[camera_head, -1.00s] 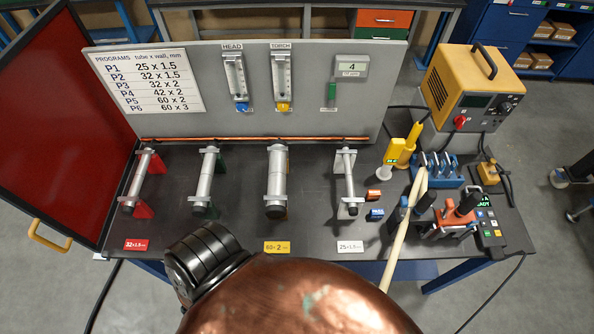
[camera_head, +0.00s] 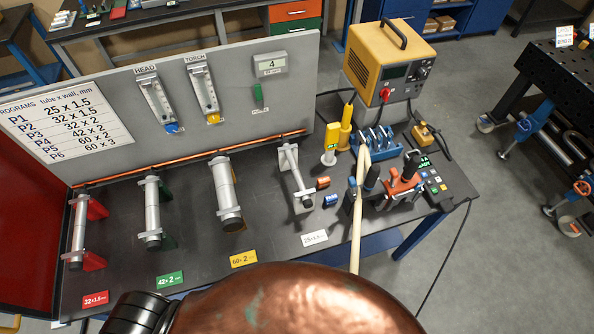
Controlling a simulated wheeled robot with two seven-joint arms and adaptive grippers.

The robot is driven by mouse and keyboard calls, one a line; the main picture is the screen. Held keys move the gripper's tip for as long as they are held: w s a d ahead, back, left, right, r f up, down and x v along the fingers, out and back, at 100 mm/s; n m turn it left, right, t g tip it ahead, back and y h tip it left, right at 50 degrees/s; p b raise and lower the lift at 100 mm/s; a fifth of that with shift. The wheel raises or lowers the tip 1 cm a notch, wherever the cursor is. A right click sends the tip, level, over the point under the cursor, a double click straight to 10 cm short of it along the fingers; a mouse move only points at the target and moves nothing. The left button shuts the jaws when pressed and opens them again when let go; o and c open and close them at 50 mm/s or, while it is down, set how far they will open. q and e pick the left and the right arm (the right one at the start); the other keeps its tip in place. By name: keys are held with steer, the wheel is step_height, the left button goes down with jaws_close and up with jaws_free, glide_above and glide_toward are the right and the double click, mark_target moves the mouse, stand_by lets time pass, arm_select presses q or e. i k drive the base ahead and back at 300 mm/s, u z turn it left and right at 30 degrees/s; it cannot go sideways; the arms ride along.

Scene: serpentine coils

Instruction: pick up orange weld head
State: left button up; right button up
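The orange weld head (camera_head: 404,183) rests at the right end of the dark workbench (camera_head: 190,262), with a dark upright handle on it. It sits between a row of dark-handled parts beside a pale hose (camera_head: 357,215) and a small dark control box with coloured buttons (camera_head: 432,183). Nothing grips it. Neither of my grippers is in view. A copper-coloured rounded mass and a dark ribbed part fill the bottom edge and hide the bench's near side there.
A blue clamp rack (camera_head: 378,138) and yellow tools (camera_head: 335,135) stand near the weld head. Several tube fixtures (camera_head: 226,195) line the bench left of it. Floor right of the bench is clear nearby.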

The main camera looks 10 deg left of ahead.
mark_target(410, 177)
steer(key=u, duration=3.35)
steer(key=k, duration=1.45)
steer(key=z, duration=1.85)
